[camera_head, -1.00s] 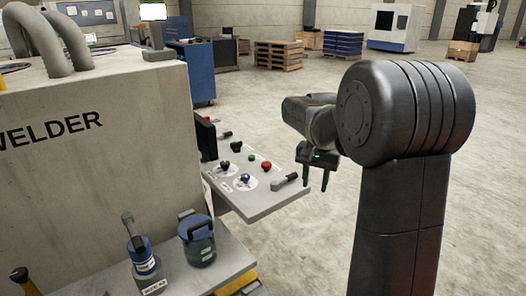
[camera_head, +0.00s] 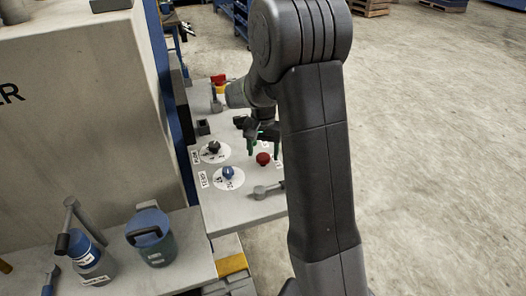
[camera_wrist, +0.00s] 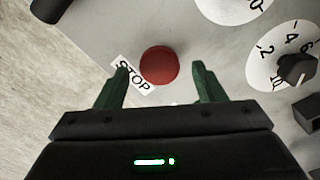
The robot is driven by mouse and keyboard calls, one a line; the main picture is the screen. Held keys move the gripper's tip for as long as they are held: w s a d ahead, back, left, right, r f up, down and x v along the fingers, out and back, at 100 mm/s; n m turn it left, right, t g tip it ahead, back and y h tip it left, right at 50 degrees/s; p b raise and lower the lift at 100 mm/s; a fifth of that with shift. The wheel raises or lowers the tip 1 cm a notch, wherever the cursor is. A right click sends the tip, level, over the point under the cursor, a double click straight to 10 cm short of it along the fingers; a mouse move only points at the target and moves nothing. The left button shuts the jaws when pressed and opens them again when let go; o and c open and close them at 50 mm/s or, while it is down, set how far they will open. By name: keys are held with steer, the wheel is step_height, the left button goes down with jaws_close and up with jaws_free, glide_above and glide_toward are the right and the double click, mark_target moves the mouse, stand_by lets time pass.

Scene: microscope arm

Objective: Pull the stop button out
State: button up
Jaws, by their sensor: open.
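The stop button is a red round knob (camera_wrist: 160,66) on the grey control panel, with a white "STOP" label (camera_wrist: 134,76) beside it in the wrist view. In the head view the red button (camera_head: 263,159) shows just below my gripper (camera_head: 264,145). My gripper (camera_wrist: 157,85) is open, with one green finger on each side of the button in the wrist picture. No contact with the button shows. I cannot tell how far the fingertips are above the panel.
The panel (camera_head: 245,208) also holds a black knob (camera_head: 214,147) and a blue knob (camera_head: 228,173) on white dials, and a grey lever (camera_head: 268,190). A blue-lidded container (camera_head: 151,237) and a bottle (camera_head: 90,261) stand at lower left. The floor at right is clear.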

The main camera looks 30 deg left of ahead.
mark_target(263, 156)
steer(key=shift+f, duration=0.4)
steer(key=shift+c, duration=0.2)
jaws_close()
steer(key=shift+r+p, duration=0.45)
steer(key=shift+r, duration=0.4)
steer(key=shift+o, duration=0.2)
jaws_free()
step_height(263, 156, up, 14)
steer(key=b, duration=0.1)
